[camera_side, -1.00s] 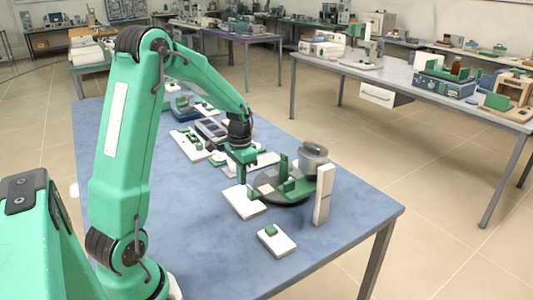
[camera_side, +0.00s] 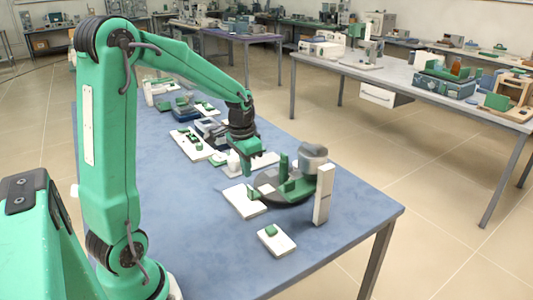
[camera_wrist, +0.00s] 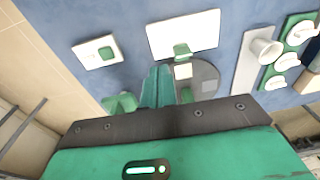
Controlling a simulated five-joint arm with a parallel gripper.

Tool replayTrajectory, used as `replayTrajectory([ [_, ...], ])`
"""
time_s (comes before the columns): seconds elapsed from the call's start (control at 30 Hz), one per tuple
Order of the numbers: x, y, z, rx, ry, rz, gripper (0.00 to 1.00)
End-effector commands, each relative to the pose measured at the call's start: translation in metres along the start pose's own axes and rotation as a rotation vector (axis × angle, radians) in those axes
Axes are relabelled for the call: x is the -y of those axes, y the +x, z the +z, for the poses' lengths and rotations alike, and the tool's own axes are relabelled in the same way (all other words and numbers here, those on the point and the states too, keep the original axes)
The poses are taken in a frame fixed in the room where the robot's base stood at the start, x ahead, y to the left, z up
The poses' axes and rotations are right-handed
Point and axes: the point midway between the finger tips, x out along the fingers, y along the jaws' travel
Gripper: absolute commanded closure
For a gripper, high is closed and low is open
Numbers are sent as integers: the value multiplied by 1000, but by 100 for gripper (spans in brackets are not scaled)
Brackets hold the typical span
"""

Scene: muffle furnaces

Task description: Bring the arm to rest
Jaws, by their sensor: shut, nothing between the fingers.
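My gripper (camera_side: 245,172) is shut and empty, pointing down above the blue table (camera_side: 190,255) in the side view. In the wrist view its fingers (camera_wrist: 158,85) lie together with nothing between them. They hang over the area by the dark round plate (camera_wrist: 207,78). In the side view the gripper is above and to the left of that plate, behind a white flat plate (camera_side: 240,204). I cannot tell the exact height of the fingertips above the table.
A grey cylindrical pot (camera_side: 313,158) and a white upright block (camera_side: 323,195) stand at the right. A small white plate with a green knob (camera_side: 276,240) lies nearer. Several white-and-green parts (camera_side: 197,142) lie farther back. The table's front left is clear.

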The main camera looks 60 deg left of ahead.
Motion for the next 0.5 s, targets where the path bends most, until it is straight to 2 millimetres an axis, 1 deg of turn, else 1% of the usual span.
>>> replayTrajectory([
  [0.03,-9,-11,2,-20,4,-6,100],
  [0.2,-36,-39,12,-77,3,-19,100],
  [0.5,-80,-78,40,-181,1,-25,100],
])
